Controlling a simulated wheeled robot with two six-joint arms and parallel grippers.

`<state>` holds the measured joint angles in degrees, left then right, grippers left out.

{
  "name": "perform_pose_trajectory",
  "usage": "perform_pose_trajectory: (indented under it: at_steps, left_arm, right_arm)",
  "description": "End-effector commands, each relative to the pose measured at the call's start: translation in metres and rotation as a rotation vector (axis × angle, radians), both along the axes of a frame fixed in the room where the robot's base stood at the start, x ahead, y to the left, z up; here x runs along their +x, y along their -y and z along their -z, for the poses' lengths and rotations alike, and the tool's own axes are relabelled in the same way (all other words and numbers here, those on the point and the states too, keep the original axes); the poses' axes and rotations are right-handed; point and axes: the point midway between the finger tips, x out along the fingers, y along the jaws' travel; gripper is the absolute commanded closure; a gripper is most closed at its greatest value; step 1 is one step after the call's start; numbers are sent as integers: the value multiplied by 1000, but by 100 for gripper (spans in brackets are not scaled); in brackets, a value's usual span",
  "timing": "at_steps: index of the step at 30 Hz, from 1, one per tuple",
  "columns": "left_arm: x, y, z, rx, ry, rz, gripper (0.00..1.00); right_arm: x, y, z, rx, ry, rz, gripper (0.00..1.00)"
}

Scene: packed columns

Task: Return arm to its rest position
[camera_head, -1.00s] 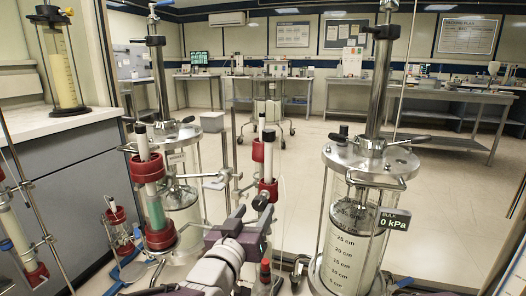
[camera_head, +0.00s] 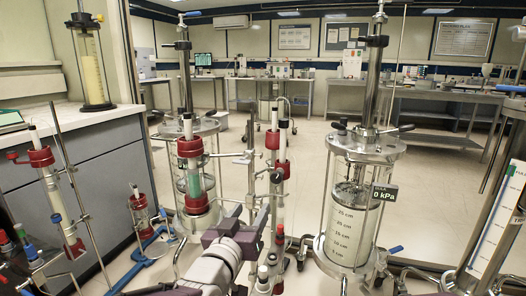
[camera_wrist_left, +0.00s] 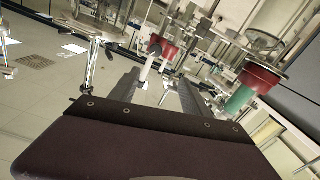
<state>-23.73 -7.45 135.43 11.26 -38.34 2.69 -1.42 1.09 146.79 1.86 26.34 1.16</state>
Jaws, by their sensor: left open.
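My left arm comes in from the bottom of the head view. Its dark gripper (camera_head: 250,222) points away into the room, among the column stands. In the left wrist view, the two grey fingers of the left gripper (camera_wrist_left: 155,82) are apart with nothing seen held. A white tube and a red clamp show beyond the fingers there, apparently behind them. My right gripper is not in view.
Red-capped glass columns stand close by: one with green packing (camera_head: 194,178), one at far left (camera_head: 56,200). A large steel-topped cylinder (camera_head: 350,215) reading 0 kPa stands right of the gripper. Open floor (camera_head: 440,190) lies beyond, with benches behind.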

Motion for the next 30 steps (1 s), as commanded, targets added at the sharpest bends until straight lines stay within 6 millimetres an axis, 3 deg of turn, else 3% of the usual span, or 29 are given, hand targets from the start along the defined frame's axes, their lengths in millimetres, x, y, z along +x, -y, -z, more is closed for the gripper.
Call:
perform_pose_trajectory:
  at_steps: [4,8,12,16,20,24,27,30]
  left_arm:
    - [12,-30,-5,9,-23,-72,45]
    - [20,-59,9,35,-87,-132,45]
    - [18,-89,48,84,-241,-179,45]
    - [2,-113,95,134,-440,-206,45]
    - [-32,-133,149,184,-683,-215,45]
    - [-90,-146,202,239,-973,-193,45]
    - [-136,-147,231,283,-1166,-157,45]
    - [-183,-147,246,327,-1347,-113,45]
  right_arm:
    - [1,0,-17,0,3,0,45]
    - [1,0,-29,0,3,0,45]
    - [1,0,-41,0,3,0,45]
    - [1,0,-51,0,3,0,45]
    - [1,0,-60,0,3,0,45]
    - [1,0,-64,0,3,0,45]
    - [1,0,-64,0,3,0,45]
    - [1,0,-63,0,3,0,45]
